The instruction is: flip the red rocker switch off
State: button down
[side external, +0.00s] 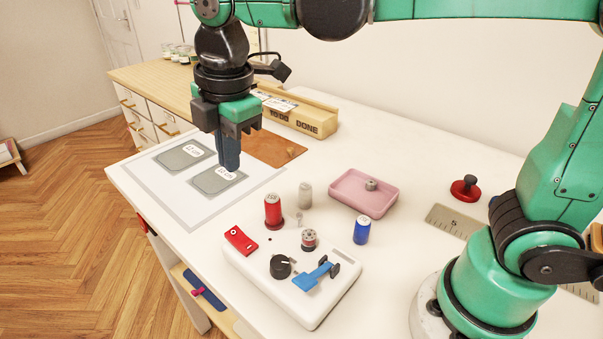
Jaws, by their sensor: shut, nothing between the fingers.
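The red rocker switch (240,240) sits on the left end of a white panel box (320,310) on the table. Its on or off position is too small to tell. My gripper (229,168) points down, shut and empty, above the grey mat cards at the back left. It is apart from the switch, behind it and higher in the picture.
A wooden box (297,116) lies at the back.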

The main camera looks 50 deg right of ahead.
aim_at(235, 234)
jog(key=f, duration=0.4)
jog(key=w+f, duration=0.1)
jog(key=f, duration=0.4)
jog(key=w+f, duration=0.1)
jog(key=f, duration=0.4)
jog(key=shift+w, duration=0.1)
jog(key=shift+w+f+g, duration=0.1)
jog(key=shift+f+g, duration=0.05)
jog(key=shift+g, duration=0.25)
jog(key=shift+s+r, duration=0.2)
jog(key=shift+s, duration=0.6)
jog(key=shift+r, duration=0.1)
notch_tip(235, 234, up, 14)
jog(key=w, duration=0.2)
